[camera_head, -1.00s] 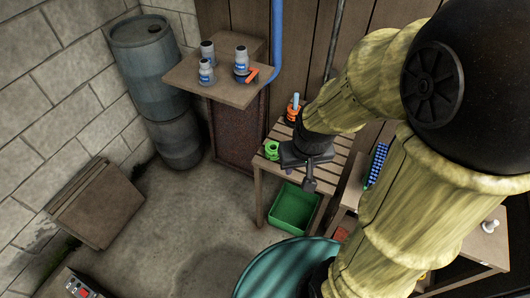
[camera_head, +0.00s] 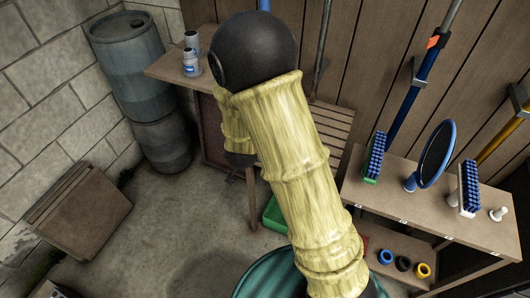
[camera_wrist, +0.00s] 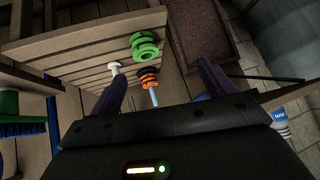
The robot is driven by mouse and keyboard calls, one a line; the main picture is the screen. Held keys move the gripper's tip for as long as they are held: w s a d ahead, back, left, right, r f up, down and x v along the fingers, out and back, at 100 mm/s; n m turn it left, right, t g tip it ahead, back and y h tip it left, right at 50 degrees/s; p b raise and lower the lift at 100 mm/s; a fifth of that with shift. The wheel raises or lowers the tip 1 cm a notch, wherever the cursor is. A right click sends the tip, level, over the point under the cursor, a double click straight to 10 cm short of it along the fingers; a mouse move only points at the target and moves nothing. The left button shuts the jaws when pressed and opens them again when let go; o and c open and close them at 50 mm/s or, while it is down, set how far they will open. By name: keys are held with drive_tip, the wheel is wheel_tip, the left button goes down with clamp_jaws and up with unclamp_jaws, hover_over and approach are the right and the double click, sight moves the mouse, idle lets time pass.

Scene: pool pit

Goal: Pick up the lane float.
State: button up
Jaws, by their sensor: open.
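A green ringed float (camera_wrist: 145,45) lies on the slatted bench (camera_wrist: 85,72) in the wrist view. Close below it in the picture is an orange-and-black ringed piece (camera_wrist: 149,78) with a light blue stem. I cannot tell for certain which is the lane float; the green one looks most like it. My gripper (camera_wrist: 163,70) is open, with its two dark fingers on either side of the picture and both ringed pieces in the gap between them, apart from the fingers. In the head view my arm hides the gripper and both pieces.
A white knobbed piece (camera_wrist: 114,67) is near the left finger. A shelf with bottles (camera_head: 191,62) stands left of the bench. Right is a table (camera_head: 420,205) with brushes and a round blue-framed item (camera_head: 436,154). A green crate (camera_head: 273,215) is below the bench.

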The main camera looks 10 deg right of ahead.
wheel_tip(320, 180, down, 12)
drive_tip(key=a+m+t+h+b, duration=0.1)
drive_tip(key=m+t+h+b, duration=0.1)
drive_tip(key=t+h+b, duration=0.4)
drive_tip(key=h+b, duration=0.1)
drive_tip(key=h, duration=0.1)
drive_tip(key=shift+s+a+f+h, duration=0.2)
drive_tip(key=shift+s+a+h, duration=0.1)
drive_tip(key=shift+a+h, duration=0.1)
drive_tip(key=shift+d, duration=0.1)
drive_tip(key=x, duration=1.2)
drive_tip(key=shift+w+r, duration=0.1)
drive_tip(key=shift+w, duration=0.05)
drive_tip(key=x, duration=0.5)
drive_tip(key=shift+p, duration=0.4)
